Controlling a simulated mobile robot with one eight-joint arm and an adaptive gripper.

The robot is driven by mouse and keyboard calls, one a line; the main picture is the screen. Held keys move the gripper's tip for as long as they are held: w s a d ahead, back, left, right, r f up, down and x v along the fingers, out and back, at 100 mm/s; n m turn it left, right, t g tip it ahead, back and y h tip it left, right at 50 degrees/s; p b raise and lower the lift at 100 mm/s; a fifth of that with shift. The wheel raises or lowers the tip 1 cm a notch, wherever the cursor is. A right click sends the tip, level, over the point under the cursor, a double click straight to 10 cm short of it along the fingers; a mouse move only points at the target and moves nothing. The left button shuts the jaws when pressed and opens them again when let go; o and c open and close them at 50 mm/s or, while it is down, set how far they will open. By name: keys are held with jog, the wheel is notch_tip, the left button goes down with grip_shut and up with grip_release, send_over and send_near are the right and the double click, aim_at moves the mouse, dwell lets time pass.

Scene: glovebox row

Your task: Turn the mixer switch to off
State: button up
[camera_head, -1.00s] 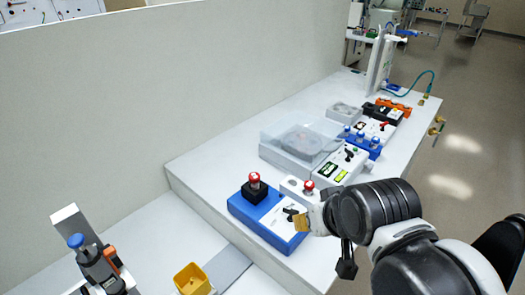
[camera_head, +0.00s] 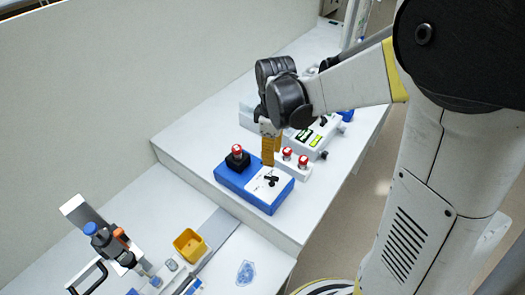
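A blue box (camera_head: 230,178) stands on the raised white bench, with a red-topped button (camera_head: 237,152) and a white panel (camera_head: 277,190) carrying a black rotary switch (camera_head: 270,180). Further back, a white device (camera_head: 304,140) with green displays has a black knob (camera_head: 322,120). I cannot read which of these is the mixer. My gripper (camera_head: 269,158) points down with its yellow fingers just behind the blue box's panel, apart from the black switch as far as I see. The fingers overlap in this view, so their opening is unclear.
A small white box with two red buttons (camera_head: 288,154) stands close right of my gripper. On the lower bench are a yellow cup (camera_head: 189,244), a blue-capped pipette-like tool (camera_head: 98,236) and a clear blue item (camera_head: 245,273). The bench left of the blue box is clear.

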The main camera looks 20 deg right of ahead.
aim_at(271, 176)
notch_tip(271, 176, down, 10)
jog(key=b, duration=0.3)
jog(key=shift+f, duration=0.25)
grip_shut()
